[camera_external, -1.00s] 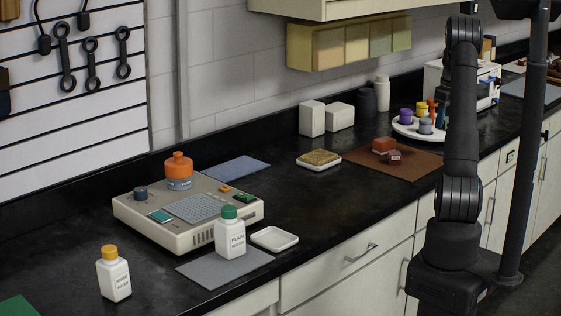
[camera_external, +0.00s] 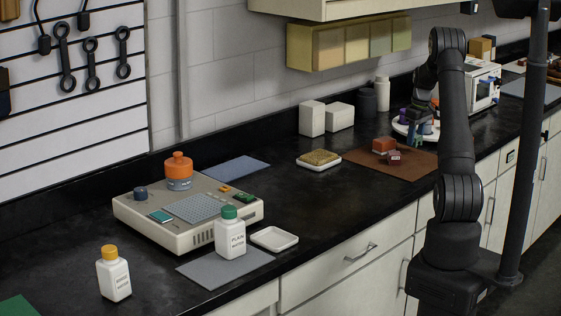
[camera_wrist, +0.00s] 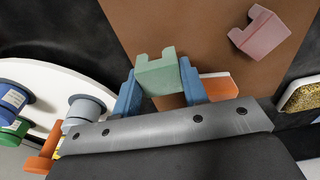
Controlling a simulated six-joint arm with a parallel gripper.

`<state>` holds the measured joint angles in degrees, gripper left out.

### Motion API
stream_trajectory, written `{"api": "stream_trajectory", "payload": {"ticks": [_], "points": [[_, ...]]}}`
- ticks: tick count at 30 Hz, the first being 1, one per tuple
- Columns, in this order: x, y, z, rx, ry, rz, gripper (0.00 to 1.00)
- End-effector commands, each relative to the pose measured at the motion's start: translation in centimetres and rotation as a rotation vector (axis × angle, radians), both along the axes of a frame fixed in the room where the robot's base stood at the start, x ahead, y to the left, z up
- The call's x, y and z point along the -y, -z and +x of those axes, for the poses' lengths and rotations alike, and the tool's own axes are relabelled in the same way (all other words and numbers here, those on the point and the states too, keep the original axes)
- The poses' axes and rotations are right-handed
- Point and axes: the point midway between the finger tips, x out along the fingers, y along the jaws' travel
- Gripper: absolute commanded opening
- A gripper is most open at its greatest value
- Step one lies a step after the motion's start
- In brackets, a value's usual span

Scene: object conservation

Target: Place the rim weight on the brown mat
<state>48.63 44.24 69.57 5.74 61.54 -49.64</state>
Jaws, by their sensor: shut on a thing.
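My gripper (camera_wrist: 158,88) has blue fingers shut on a pale green notched block (camera_wrist: 160,70), likely the rim weight. In the wrist view the brown mat (camera_wrist: 190,25) lies beyond and below the block, with a gap I cannot measure. In the external view my gripper (camera_external: 414,136) is small and dark, over or beside the white round tray, to the right of the bare part of the brown mat (camera_external: 362,160). A similar reddish notched block (camera_wrist: 260,33) lies on the mat; it also shows in the external view (camera_external: 394,157).
A red-brown brick (camera_external: 383,144) stands on the mat. The white round tray (camera_wrist: 65,75) holds several spools, including a grey one (camera_wrist: 85,107). A sponge on a white dish (camera_external: 319,159) is left of the mat.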

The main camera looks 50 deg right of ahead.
Motion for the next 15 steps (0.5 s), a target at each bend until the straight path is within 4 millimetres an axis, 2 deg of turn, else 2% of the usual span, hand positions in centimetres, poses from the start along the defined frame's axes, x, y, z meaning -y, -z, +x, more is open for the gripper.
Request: {"api": "stream_trajectory", "payload": {"ticks": [3, 5, 15], "points": [[0.0, 2.0, 0.0, -0.002, 0.001, 0.002, 0.14], [0.0, 2.5, 0.0, 0.0, 0.001, 0.001, 0.14], [0.0, 2.9, 0.0, 0.0, 0.0, 0.001, 0.14]]}}
